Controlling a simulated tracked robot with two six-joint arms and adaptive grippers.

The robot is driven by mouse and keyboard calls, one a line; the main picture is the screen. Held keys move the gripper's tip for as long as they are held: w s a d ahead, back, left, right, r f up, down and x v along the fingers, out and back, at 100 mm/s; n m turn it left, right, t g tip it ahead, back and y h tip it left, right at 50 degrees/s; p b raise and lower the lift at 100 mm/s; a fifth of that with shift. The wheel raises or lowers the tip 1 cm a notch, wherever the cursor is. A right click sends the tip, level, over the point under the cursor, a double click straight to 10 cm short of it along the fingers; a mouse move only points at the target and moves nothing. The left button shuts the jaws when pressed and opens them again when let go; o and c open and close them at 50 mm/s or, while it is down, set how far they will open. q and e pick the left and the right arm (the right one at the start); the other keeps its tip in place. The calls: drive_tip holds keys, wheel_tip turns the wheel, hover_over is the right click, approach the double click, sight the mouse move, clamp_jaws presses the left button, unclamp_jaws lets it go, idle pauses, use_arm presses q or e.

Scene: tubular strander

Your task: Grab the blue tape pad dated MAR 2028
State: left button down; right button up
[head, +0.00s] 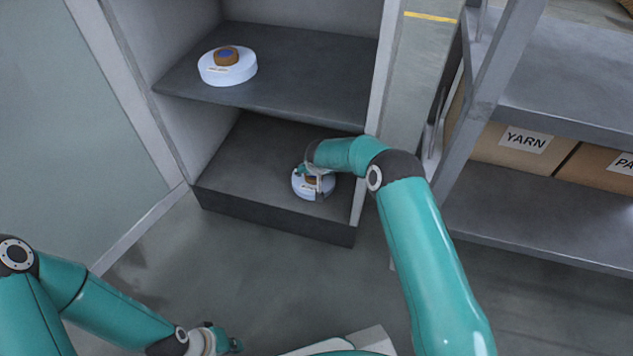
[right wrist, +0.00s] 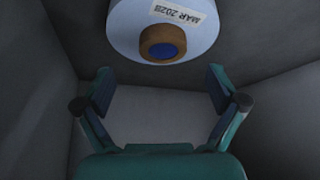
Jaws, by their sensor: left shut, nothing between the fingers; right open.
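A round pale blue-white pad (head: 300,187) with a brown ring and blue centre lies on the cabinet's lower shelf, partly hidden by my right gripper (head: 318,178). In the right wrist view the pad (right wrist: 125,32) shows a label reading MAR 2028. My right gripper (right wrist: 160,84) is open there, with its two fingers spread and nothing between them; the pad is beyond the fingertips. A similar pad (head: 212,75) sits on the upper shelf; its label is too small to read. My left gripper (head: 226,343) is shut and empty, low in the head view.
The upper shelf (head: 310,65) hangs above the lower shelf (head: 245,165), with cabinet walls on both sides. A rack on the right holds cardboard boxes, one marked YARN (head: 525,150). The floor (head: 250,275) before the cabinet is bare.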

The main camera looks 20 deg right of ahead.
sight(314, 177)
drive_tip(key=b+x, duration=0.1)
drive_tip(key=x, duration=0.1)
drive_tip(key=b+x, duration=0.2)
drive_tip(key=x, duration=0.1)
drive_tip(key=shift+a, duration=0.2)
drive_tip(key=shift+w+d+f+b, duration=0.1)
drive_tip(key=shift+w+f+b, duration=0.2)
drive_tip(key=shift+w+f, duration=0.1)
drive_tip(key=shift+r, duration=0.1)
drive_tip(key=c, duration=1.4)
drive_tip(key=shift+c, duration=0.2)
